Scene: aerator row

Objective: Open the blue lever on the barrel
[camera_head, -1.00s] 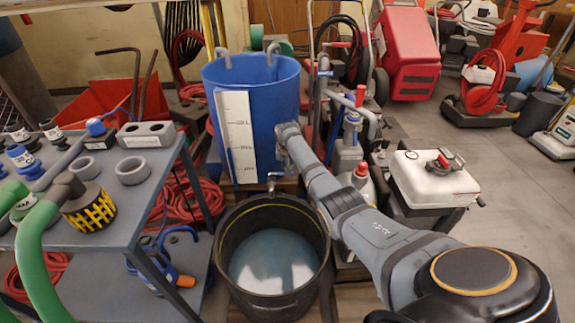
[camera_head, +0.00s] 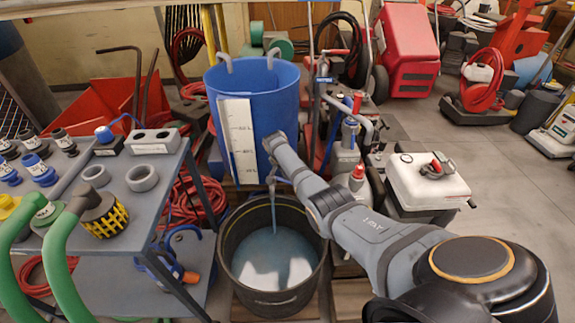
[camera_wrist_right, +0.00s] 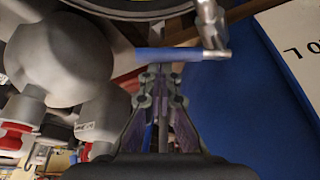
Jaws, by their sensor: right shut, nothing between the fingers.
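The blue barrel (camera_head: 275,90) stands behind a black tub, with a white level scale on its front. In the wrist view the barrel wall (camera_wrist_right: 255,110) fills the right side. The tap's blue lever (camera_wrist_right: 180,54) lies crosswise at the metal tap body (camera_wrist_right: 213,35). My right gripper (camera_wrist_right: 160,72) is shut and empty, its fingertips close against the lever; I cannot tell whether they touch. In the head view my right forearm and wrist hide the lever. A thin stream of water (camera_head: 275,215) falls from the tap into the tub. My left gripper is out of view.
The black tub (camera_head: 236,285) stands below the tap and holds water. A grey table (camera_head: 165,205) with fittings and green hoses is at the left. A white canister (camera_head: 425,195) and pump equipment stand right of the barrel. Open floor lies further right.

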